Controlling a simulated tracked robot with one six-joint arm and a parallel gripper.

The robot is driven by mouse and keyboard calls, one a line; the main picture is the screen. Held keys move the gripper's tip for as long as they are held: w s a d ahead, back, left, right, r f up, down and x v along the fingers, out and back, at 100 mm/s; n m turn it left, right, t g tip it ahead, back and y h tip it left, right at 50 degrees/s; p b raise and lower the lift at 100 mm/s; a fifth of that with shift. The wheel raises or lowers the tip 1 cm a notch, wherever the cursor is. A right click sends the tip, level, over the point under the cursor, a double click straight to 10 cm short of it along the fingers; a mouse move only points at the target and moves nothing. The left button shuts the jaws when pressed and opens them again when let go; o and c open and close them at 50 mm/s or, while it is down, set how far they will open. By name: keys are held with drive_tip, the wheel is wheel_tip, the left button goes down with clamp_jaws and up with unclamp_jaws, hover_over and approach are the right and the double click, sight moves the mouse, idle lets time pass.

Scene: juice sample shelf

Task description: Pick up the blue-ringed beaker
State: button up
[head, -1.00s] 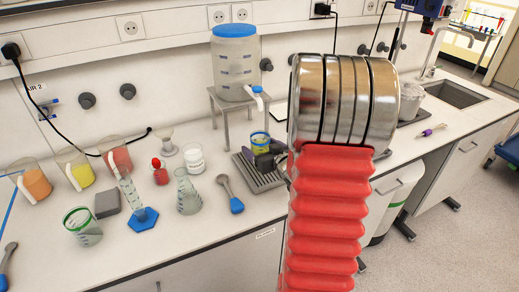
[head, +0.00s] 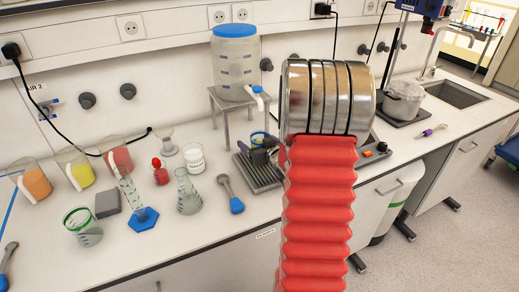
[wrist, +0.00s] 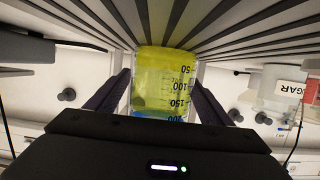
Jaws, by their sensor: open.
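The blue-ringed beaker (wrist: 165,75) holds yellow-green liquid. It shows upside down in the wrist view, with its blue ring at the lower edge, partly hidden by my gripper's body. In the head view only a small part of the beaker (head: 257,136) shows, behind my gripper. It stands on the slatted drip tray (head: 255,180) under the dispenser. My gripper (wrist: 160,84) is open, with one dark finger on each side of the beaker. I cannot tell whether either finger touches it. In the head view my gripper (head: 259,155) is partly hidden by my arm.
The dispenser tank (head: 236,68) stands on a metal stand (head: 238,105) close behind. The front counter edge is bare.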

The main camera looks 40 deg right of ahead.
drive_tip(key=shift+c, duration=0.5)
drive_tip(key=c, duration=1.4)
drive_tip(key=shift+r, duration=0.25)
